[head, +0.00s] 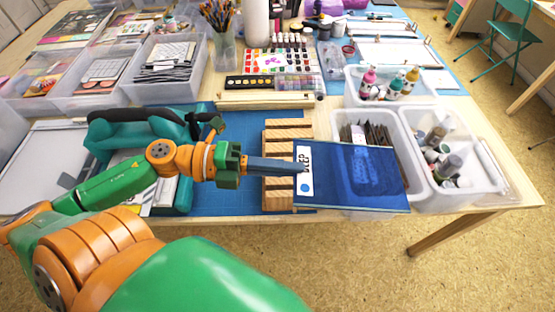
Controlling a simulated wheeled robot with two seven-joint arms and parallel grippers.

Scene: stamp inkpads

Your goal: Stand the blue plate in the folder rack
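The blue plate (360,178) has a white label with dark lettering at its left edge. It is held out over the right side of the rack and the front of a clear bin. My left gripper (299,167) reaches in from the left, its long grey-blue fingers at the plate's labelled edge; they look shut on it. The folder rack (276,190) is a light wooden frame with several slats, under the fingers and left of the plate. The plate covers part of the rack's right side. My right gripper is not in view.
Clear bins (446,195) with bottles and dark strips stand to the right. A teal device (175,125) lies left of the rack. A wooden bar (262,103) and paint sets lie behind. The blue mat (235,200) is bare in front, near the table edge.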

